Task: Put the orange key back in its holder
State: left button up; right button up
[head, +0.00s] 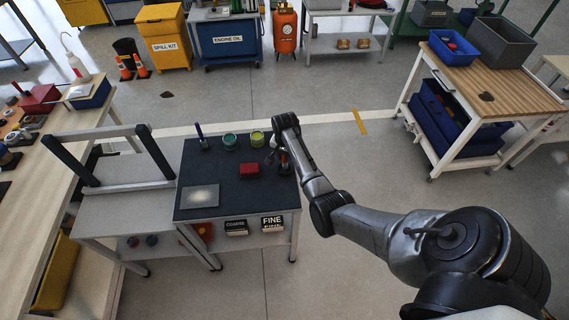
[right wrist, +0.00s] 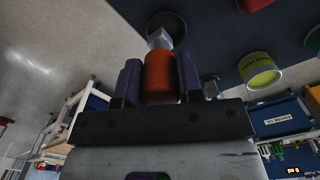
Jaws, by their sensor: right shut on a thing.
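My right gripper (right wrist: 160,80) is shut on the orange key (right wrist: 160,75), with a dark finger on each side of its orange grip. The key's metal end (right wrist: 159,39) points away from the gripper, toward a dark round piece (right wrist: 168,26). I cannot tell whether the metal end touches that piece or is inside it, or whether it is the holder. In the head view my right gripper (head: 283,160) is at the right side of the dark bench top (head: 226,197), and the arm hides part of this area. My left gripper is not in view.
A red block (head: 249,169), a green-rimmed tin (head: 230,141) and a yellow tin (head: 257,138) stand on the dark top, left of the gripper. A grey frame (head: 118,160) stands further left.

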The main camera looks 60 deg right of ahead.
jog(key=shift+w+d+f, duration=0.4)
jog(key=shift+d, duration=0.15)
jog(key=shift+f+b, duration=0.7)
jog(key=shift+f, duration=1.35)
jog(key=o, duration=1)
jog(key=shift+r, duration=0.1)
